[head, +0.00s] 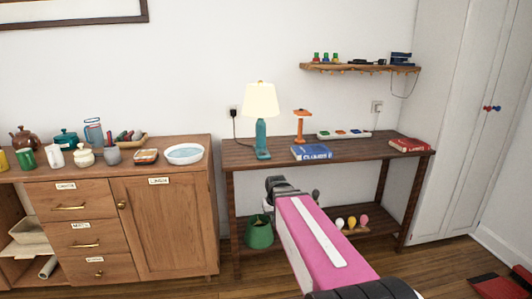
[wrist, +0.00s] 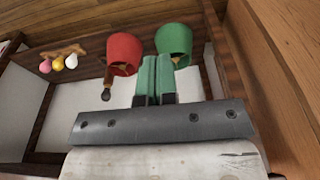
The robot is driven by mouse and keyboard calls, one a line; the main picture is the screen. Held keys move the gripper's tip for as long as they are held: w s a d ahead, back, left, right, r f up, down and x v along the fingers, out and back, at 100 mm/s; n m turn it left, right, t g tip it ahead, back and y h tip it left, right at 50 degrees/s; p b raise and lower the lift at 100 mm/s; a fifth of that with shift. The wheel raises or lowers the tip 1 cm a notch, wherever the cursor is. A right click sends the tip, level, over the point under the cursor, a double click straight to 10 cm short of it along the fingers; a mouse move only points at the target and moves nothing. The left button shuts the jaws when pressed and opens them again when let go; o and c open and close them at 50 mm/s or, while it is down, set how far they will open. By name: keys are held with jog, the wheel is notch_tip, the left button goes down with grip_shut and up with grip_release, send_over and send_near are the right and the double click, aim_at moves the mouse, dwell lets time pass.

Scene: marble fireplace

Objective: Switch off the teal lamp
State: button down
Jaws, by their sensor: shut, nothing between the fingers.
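The teal lamp (head: 262,138) stands upright near the left end of the wooden desk (head: 350,149). Its cream shade (head: 261,100) looks bright, as if lit. A dark cord runs from the lamp to a wall socket (head: 232,113) on its left. No switch can be made out. The lamp is not in the wrist view. My gripper, with green fingers (wrist: 156,72), is shut and empty. In the head view my arm reaches toward the desk's front, and its end is below and in front of the desk top, apart from the lamp.
A blue book (head: 311,152), an orange stand (head: 302,125) and a power strip (head: 344,134) are right of the lamp. A green bucket (head: 259,232) and a red bucket (wrist: 124,52) are under the desk. A wooden cabinet (head: 165,230) stands left.

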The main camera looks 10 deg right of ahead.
jog(key=w+r+t, duration=0.2)
jog(key=w+r, duration=0.8)
jog(key=r, duration=0.5)
jog(key=w+r+t, duration=0.3)
jog(key=w+r, duration=0.8)
jog(key=r, duration=0.5)
jog(key=shift+d+r, duration=0.25)
jog(key=shift+d, duration=0.05)
jog(key=shift+w, duration=0.1)
send_over(264, 153)
jog(key=s, duration=0.2)
jog(key=f, duration=0.8)
jog(key=shift+w+f, duration=0.15)
jog(key=shift+w, duration=0.05)
jog(key=shift+s+f, duration=0.2)
jog(key=shift+f, duration=0.35)
jog(key=shift+s+f, duration=0.2)
jog(key=shift+f, duration=1.1)
jog(key=shift+s+f+t, duration=0.1)
jog(key=shift+t, duration=0.2)
